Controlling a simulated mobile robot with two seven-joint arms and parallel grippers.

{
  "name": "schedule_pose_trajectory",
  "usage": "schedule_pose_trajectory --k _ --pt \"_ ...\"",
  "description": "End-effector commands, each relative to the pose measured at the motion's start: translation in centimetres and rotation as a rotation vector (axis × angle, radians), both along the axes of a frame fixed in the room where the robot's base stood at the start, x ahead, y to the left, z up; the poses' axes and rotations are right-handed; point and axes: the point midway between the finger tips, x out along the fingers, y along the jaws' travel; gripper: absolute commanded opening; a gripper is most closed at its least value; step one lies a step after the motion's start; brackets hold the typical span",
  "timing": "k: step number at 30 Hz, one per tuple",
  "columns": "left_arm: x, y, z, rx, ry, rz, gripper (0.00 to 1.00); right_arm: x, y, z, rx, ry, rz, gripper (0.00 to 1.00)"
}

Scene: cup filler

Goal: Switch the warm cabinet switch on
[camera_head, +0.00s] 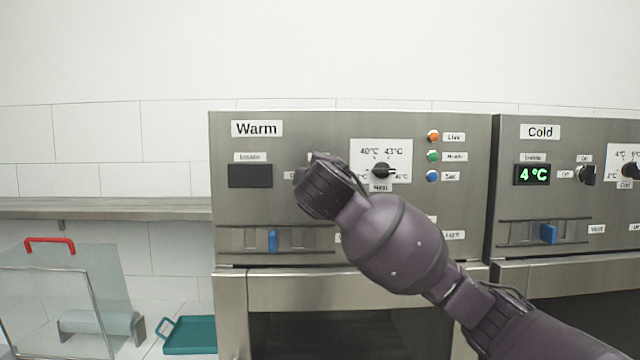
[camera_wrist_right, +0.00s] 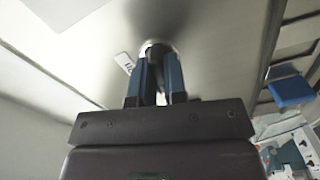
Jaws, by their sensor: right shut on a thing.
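The warm cabinet (camera_head: 290,125) fills the middle of the head view, its display (camera_head: 250,176) dark. My right arm reaches in from the right, and its wrist covers the spot right of that display, hiding the switch there. In the right wrist view my right gripper (camera_wrist_right: 157,80) has its two blue-grey fingers against the panel, shut on a small dark switch knob (camera_wrist_right: 154,47) on a pale round base. Which way the knob is turned I cannot tell. My left gripper is in neither view.
A temperature dial (camera_head: 381,170) and orange, green and blue buttons (camera_head: 433,156) sit right of my wrist. A blue slider (camera_head: 272,241) is below. The cold cabinet (camera_head: 508,140) stands at right, its display lit at 4°C. A teal tray (camera_head: 190,336) lies lower left.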

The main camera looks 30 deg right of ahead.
Motion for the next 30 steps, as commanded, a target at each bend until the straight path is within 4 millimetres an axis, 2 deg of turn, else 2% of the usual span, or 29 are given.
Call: schedule_pose_trajectory --k 14,30 --pt "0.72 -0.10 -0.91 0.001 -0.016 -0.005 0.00 0.04 0.14 -0.21 0.390 -0.234 0.003 0.00" --pt "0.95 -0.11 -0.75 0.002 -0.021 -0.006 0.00 0.04 0.12 -0.07 0.824 -0.501 0.001 0.00"
